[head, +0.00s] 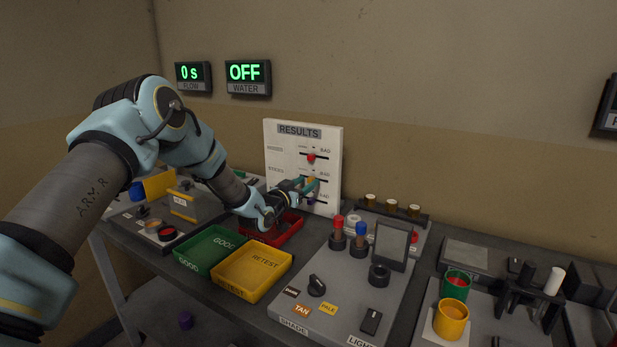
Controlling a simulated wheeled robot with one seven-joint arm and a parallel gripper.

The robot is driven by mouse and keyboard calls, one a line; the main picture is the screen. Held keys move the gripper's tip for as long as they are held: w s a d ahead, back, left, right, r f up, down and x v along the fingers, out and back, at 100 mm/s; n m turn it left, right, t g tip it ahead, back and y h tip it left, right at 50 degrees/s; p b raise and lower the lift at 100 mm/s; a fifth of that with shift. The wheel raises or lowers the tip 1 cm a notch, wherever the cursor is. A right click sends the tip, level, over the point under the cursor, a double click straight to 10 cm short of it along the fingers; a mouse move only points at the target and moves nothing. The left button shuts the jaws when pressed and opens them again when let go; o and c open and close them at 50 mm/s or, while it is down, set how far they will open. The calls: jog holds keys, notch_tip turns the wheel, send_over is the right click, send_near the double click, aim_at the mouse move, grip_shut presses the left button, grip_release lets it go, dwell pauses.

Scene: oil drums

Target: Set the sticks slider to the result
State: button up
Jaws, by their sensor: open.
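A white RESULTS board (280,161) stands upright at the back of the bench. Its upper slider has a red knob (311,157) near the middle of its slot. The sticks slider's orange knob (310,180) is on the row below, near the middle of what shows of its slot. A purple knob (312,201) sits on the lowest row. My gripper (311,186) is open at the sticks slider, its teal fingers close around the orange knob. I cannot tell if they touch it. My gripper hides the left part of the lower rows.
Green GOOD (207,267), yellow RETEST (237,286) and red (292,233) trays lie below my arm. A grey panel (335,318) with a dial and upright red and blue handles is to the right. Wall displays read 0 s (192,74) and OFF (246,74).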

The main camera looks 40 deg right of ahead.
jog(key=shift+x, duration=0.95)
grip_shut()
dwell(0.8)
